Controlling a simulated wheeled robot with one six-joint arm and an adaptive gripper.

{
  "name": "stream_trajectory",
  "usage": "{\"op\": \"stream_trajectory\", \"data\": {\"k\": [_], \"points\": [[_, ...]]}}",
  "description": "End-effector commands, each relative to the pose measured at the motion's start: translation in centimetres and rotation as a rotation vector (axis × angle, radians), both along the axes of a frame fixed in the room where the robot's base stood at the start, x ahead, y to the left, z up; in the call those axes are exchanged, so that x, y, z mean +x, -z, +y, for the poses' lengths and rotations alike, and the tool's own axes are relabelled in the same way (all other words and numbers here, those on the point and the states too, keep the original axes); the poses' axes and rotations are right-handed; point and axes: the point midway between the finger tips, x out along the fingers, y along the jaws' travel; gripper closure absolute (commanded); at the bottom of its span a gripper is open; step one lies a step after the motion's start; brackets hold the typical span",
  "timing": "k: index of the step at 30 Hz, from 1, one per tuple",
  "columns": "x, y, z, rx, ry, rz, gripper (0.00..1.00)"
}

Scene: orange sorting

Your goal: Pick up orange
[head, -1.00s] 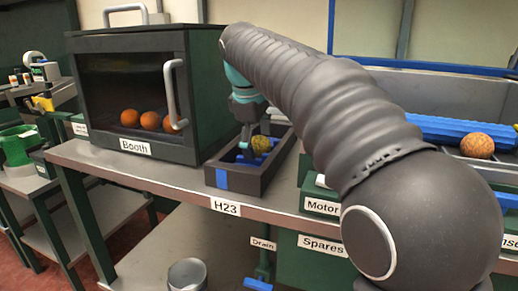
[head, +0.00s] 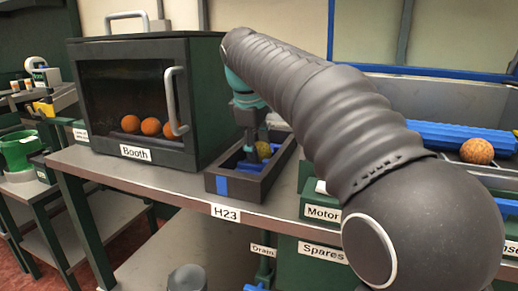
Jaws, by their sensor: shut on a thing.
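A yellow-orange fruit (head: 264,149), the orange, is in the dark tray (head: 238,184) labelled H23, at the right of the booth. My gripper (head: 252,158) points down into this tray and is shut on the orange. The gripper's dark finger covers the orange's left side, and the far finger is hidden. I cannot tell whether the orange is off the tray floor. Another orange (head: 477,151) rests at the far right beside a blue ridged piece (head: 455,134). Three oranges (head: 151,126) sit inside the booth (head: 128,60).
The booth's grey door handle (head: 174,100) stands out close to the tray's left. Green bins labelled Motor (head: 323,213) and Spares (head: 322,254) are right of the tray. A green bucket (head: 20,150) stands far left.

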Motion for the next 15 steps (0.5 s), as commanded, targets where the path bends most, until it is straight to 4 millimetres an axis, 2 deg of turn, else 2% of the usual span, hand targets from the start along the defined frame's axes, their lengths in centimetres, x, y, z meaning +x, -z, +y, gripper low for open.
{"op": "stream_trajectory", "data": {"k": [1,5,15], "points": [[0.0,0.7,0.1,-0.005,-0.001,0.018,0.81],[0.0,-0.4,0.1,-0.004,-0.001,0.017,0.81],[0.1,-5.7,0.1,-0.001,0.0,0.007,0.81]]}}
